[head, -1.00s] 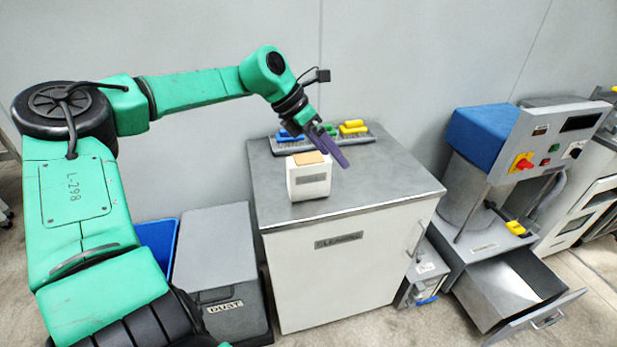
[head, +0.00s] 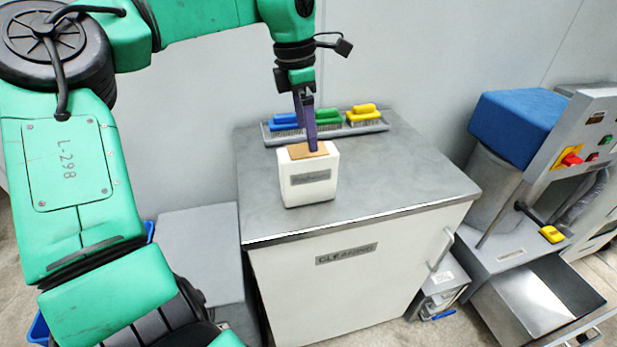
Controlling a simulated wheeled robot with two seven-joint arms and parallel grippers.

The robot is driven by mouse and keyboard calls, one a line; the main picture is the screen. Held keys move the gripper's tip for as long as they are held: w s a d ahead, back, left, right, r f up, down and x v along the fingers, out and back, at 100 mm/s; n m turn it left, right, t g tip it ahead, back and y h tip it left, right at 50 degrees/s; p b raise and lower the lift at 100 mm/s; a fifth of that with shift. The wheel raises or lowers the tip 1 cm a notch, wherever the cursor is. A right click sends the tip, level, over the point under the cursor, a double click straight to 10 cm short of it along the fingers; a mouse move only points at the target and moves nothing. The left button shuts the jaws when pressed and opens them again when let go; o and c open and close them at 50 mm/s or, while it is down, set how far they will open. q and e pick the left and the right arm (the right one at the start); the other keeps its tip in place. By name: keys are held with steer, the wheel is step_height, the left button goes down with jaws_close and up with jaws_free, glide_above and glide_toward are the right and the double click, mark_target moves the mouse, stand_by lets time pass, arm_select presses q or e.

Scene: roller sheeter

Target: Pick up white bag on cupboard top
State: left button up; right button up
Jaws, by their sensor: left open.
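The white bag (head: 308,188) is a small boxy white container with a grey label and a tan top. It stands upright on the grey top of the cupboard (head: 410,190), near its front left. My left gripper (head: 309,146) points straight down over the bag, with its purple fingers at the tan top. The fingers overlap in this view, and whether they touch the bag cannot be told. The left gripper is open. My right gripper is not in view.
A tray (head: 375,128) with blue, green and yellow brushes lies behind the bag. The cupboard top right of the bag is clear. A lower grey bin (head: 200,235) stands at left. A machine with a blue top (head: 520,122) and an open drawer (head: 535,300) stands at right.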

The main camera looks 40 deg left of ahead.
mark_target(309, 173)
arm_select(q)
steer(key=f, duration=0.3)
steer(key=f+p, duration=0.1)
steer(key=f, duration=0.3)
steer(key=f+p, duration=0.1)
steer(key=f, duration=0.3)
steer(key=shift+w+d+f, duration=0.15)
steer(key=shift+d+f, duration=0.05)
steer(key=shift+d, duration=0.05)
steer(key=shift+w+f, duration=0.1)
steer(key=shift+f, duration=0.3)
steer(key=shift+r, duration=0.1)
steer(key=c, duration=1.4)
